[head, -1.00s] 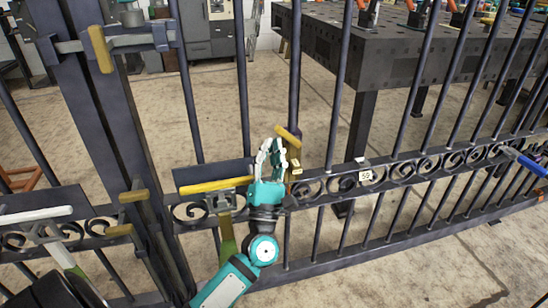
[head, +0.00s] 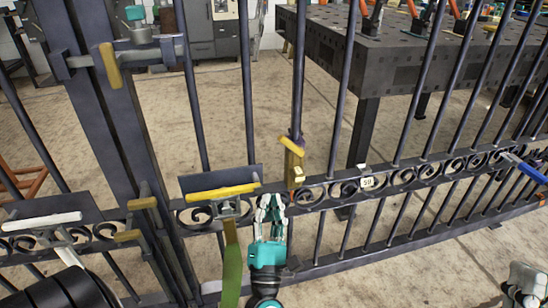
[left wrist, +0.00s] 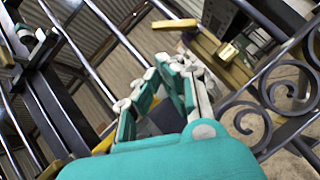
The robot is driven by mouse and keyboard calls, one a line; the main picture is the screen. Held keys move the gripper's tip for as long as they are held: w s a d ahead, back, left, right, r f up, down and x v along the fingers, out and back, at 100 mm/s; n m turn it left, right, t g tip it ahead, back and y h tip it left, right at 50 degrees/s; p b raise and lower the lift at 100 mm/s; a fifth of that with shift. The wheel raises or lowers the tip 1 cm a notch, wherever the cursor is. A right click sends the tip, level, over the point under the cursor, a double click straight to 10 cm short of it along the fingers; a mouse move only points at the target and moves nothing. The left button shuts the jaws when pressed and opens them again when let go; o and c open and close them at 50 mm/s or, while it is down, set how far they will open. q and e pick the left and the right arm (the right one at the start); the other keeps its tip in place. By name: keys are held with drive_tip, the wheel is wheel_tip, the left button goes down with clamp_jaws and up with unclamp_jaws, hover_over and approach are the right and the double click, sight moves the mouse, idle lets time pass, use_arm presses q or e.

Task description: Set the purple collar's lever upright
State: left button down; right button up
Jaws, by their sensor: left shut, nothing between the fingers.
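The purple collar (head: 298,138) sits around an upright gate bar, above the scroll band. Its yellow lever (head: 291,147) slants down to the right across the bar. The lever also seems to show in the left wrist view (left wrist: 174,25). My left gripper (head: 270,200) is shut and empty, below and left of the lever and apart from it. Its fingers point up in the head view. In the left wrist view, the shut fingers (left wrist: 172,68) are below the lever. A pale part at the lower right edge may be my right gripper (head: 522,284); its fingers cannot be made out.
A brass padlock (head: 298,174) hangs on a yellowish plate below the collar. A yellow handle (head: 222,192) and green strip (head: 231,262) are to the left. A white tag (head: 367,182) and blue handle (head: 532,172) are to the right. A dark table (head: 400,60) stands behind the gate.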

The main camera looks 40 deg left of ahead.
sight(292, 146)
drive_tip(key=w+f+g+h+p, duration=0.2)
drive_tip(key=w+f+g+p, duration=0.1)
drive_tip(key=w+f+g, duration=0.25)
use_arm(q)
wheel_tip(292, 146, up, 5)
drive_tip(key=d+g+p, duration=0.3)
drive_tip(key=g+p, duration=0.2)
drive_tip(key=x, duration=1)
drive_tip(key=shift+f+m, duration=0.3)
drive_tip(key=shift+m, duration=0.1)
use_arm(e)
drive_tip(key=s+d+f+g+h, duration=0.1)
drive_tip(key=s+f+g+h, duration=0.1)
drive_tip(key=f+g, duration=0.3)
drive_tip(key=s+d+f+g+h, duration=0.1)
drive_tip(key=s+f+g+h, duration=0.1)
drive_tip(key=f+g, duration=0.4)
wheel_tip(292, 146, down, 5)
drive_tip(key=shift+s+d+r+m, duration=0.1)
drive_tip(key=shift+s+d+m, duration=0.25)
drive_tip(key=shift+d+m, duration=0.05)
use_arm(q)
drive_tip(key=shift+a, duration=0.15)
